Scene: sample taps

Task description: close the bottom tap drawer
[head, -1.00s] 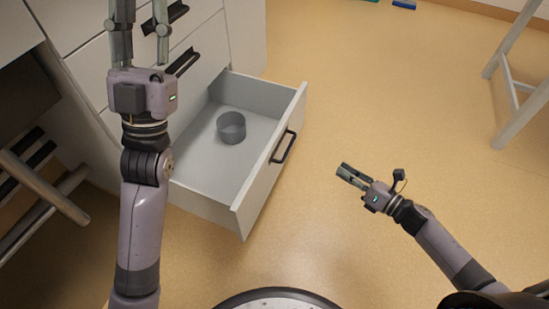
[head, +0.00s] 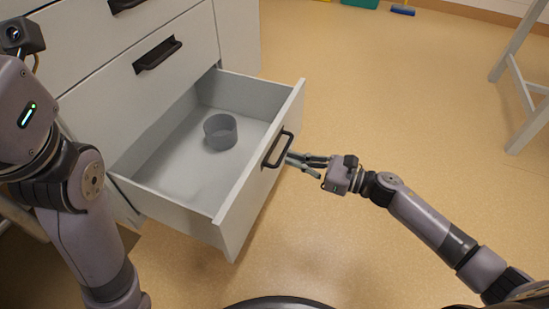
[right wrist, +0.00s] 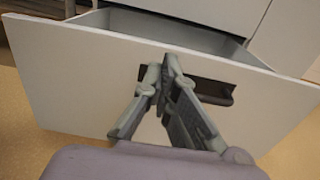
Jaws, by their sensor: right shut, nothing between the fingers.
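The bottom drawer (head: 240,215) is pulled well out of the white cabinet, with a dark bar handle (head: 277,149) on its front. A grey round cup (head: 220,131) stands inside it. My right gripper (head: 290,160) is shut and empty, its fingertips at or very near the drawer front beside the handle. In the right wrist view, the shut fingers (right wrist: 165,68) point at the white drawer front (right wrist: 85,75) and partly cover the handle (right wrist: 213,90). Contact cannot be told. My left arm stands at the left of the head view; its fingers are out of view.
A shut drawer with a dark handle (head: 157,54) sits above the open one. A pale stool frame (head: 525,75) stands at the far right. A blue brush (head: 402,10) lies on the floor at the back. The floor right of the drawer is clear.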

